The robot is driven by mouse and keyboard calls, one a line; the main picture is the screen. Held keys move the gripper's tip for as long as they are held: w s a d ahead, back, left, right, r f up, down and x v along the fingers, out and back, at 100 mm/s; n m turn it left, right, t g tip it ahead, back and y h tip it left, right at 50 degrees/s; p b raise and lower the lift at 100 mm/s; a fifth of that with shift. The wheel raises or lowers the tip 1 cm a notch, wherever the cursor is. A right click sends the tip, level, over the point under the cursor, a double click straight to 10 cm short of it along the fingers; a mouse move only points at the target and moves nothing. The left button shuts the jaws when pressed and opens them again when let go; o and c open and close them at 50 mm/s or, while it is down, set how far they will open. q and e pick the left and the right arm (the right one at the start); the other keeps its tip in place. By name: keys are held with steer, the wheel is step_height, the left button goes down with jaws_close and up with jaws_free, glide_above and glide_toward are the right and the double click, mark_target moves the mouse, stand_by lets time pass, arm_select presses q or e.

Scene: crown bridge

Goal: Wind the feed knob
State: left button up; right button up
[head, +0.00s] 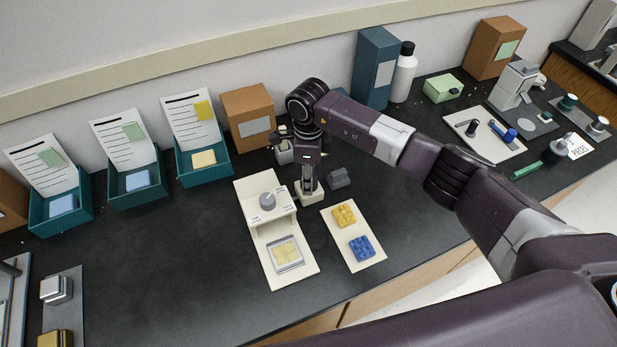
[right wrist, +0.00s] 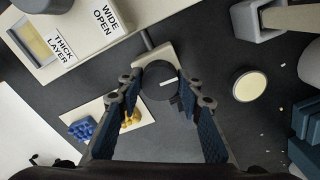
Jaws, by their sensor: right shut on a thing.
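The cream milling device (head: 250,195) stands mid-bench with a round grey dial (head: 267,200) and printed labels on top. The right wrist view shows its labels WIDE OPEN and THICK LAYER. The feed knob (right wrist: 162,82) is a dark grey disc with a white mark pointing right, on a cream block (right wrist: 150,52) joined to the device by a short rod. My right gripper (head: 308,184) points down over this block. In the right wrist view its fingers (right wrist: 160,88) are shut on either side of the knob. In the head view the gripper largely hides the knob. My left gripper is out of view.
A cream plate (head: 354,238) with a yellow and a blue block lies right of the device. Teal bins (head: 205,178), boxes and a white bottle (head: 403,75) line the wall.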

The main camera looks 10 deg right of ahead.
steer(key=m+b, duration=0.1)
steer(key=m, duration=0.2)
steer(key=shift+f+b, duration=0.1)
steer(key=shift+b, duration=0.3)
steer(key=m+b, duration=0.1)
steer(key=m, duration=0.2)
steer(key=shift+w, duration=0.1)
steer(key=m+b, duration=0.2)
steer(key=m, duration=0.4)
steer(key=shift+d, duration=0.1)
steer(key=m+b, duration=0.1)
steer(key=m, duration=0.3)
steer(key=shift+m, duration=0.4)
steer(key=m, duration=0.3)
steer(key=m+b, duration=0.1)
steer(key=shift+r+m, duration=0.25)
steer(key=shift+m, duration=0.05)
steer(key=o, duration=0.9)
steer(key=shift+o, duration=1.3)
steer(key=shift+f, duration=0.1)
